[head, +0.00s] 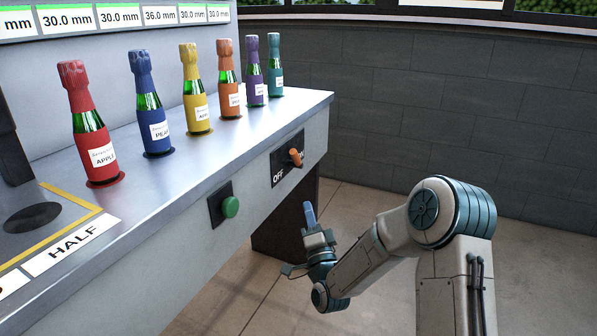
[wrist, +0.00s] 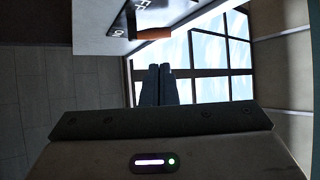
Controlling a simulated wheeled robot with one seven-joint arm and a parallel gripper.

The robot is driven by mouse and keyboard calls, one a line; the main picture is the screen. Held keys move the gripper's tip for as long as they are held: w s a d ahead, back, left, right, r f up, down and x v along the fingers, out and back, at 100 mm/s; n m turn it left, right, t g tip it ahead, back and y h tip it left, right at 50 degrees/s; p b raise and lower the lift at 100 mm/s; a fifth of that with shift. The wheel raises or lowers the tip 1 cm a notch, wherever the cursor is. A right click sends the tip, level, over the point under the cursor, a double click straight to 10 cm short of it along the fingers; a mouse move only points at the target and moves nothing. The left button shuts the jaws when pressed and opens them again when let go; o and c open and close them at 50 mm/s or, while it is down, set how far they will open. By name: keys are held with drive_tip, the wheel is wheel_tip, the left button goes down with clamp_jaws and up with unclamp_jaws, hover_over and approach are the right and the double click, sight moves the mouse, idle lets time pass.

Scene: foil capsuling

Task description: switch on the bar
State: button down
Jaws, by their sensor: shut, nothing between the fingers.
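The bar's switch is a dark plate (head: 279,167) on the counter's front face, with an orange lever (head: 296,157) at its right side. "OFF" is lettered at the plate's lower left; the lettering by the lever is partly covered. I cannot tell for certain which position the lever is in. My gripper (head: 309,207) is shut and empty, fingers pointing up, below and slightly right of the lever and apart from it. In the wrist view the closed fingers (wrist: 158,72) point toward the lever's side of the picture, and the orange lever (wrist: 153,34) shows just beyond their tips.
A green round button (head: 230,207) sits on the counter front left of the switch. Several foil-capped bottles (head: 152,105) stand along the counter top (head: 215,145). A "HALF" label (head: 72,246) lies at the left. The floor right of the counter is free beside my arm.

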sight(296, 158)
drive_tip(key=b+x, duration=0.1)
drive_tip(key=x, duration=1.3)
drive_tip(key=shift+d+r, duration=0.1)
